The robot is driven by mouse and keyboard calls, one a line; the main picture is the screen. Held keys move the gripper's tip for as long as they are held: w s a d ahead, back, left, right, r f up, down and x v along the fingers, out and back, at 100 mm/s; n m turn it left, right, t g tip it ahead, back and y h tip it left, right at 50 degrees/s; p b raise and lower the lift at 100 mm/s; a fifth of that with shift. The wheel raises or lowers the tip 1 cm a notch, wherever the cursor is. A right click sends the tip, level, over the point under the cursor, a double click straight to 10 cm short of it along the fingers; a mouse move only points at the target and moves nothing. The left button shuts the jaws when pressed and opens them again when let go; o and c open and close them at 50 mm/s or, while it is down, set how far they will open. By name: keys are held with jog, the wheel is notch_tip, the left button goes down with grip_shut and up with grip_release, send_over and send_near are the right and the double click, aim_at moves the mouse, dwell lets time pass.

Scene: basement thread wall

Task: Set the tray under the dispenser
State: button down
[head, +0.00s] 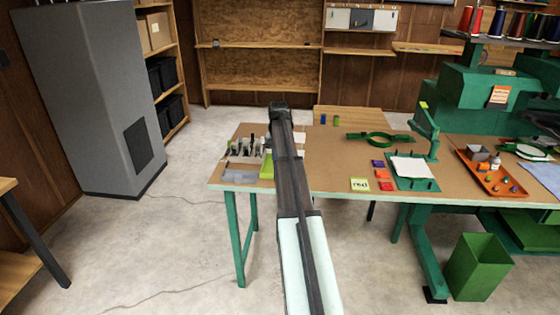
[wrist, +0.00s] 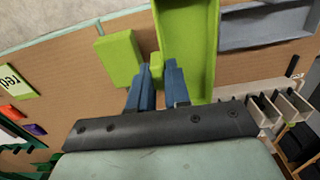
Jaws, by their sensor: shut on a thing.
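A lime green tray (wrist: 187,35) with raised sides fills the top middle of the wrist view. Its edge also shows left of my arm in the head view (head: 266,168). My gripper (wrist: 157,80) has its two blue fingers closed on a small lime tab at the tray's near side. I cannot tell whether the tray rests on the table or is slightly lifted. In the head view my arm hides the gripper. I cannot tell for sure which thing is the dispenser.
A lime block (wrist: 120,55) lies beside the tray. A grey tray (head: 240,177) and a rack of tools (head: 248,147) stand at the table's left end.

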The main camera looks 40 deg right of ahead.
jog(key=s+a+r+n, duration=0.1)
jog(key=a+r, duration=0.2)
jog(key=a, duration=1)
jog(key=a+r+n, duration=0.1)
jog(key=a+r, duration=0.2)
jog(key=a, duration=1)
jog(key=s+a+r+n, duration=0.1)
jog(key=a+r, duration=0.2)
jog(key=a, duration=0.9)
jog(key=w+d+f+m, duration=0.2)
jog(key=w+d+m, duration=0.7)
jog(key=w, duration=0.1)
jog(key=shift+w+d+f+m, duration=1)
jog(key=shift+d+f+m, duration=0.75)
jog(key=shift+d, duration=1.65)
jog(key=shift+w+d+f+m, duration=1.2)
jog(key=shift+d+m, duration=0.9)
jog(key=shift+d, duration=1.3)
jog(key=shift+w+d+f+m, duration=0.85)
jog(key=shift+d+f+m, duration=1)
jog(key=shift+d, duration=1.55)
jog(key=shift+f, duration=1.55)
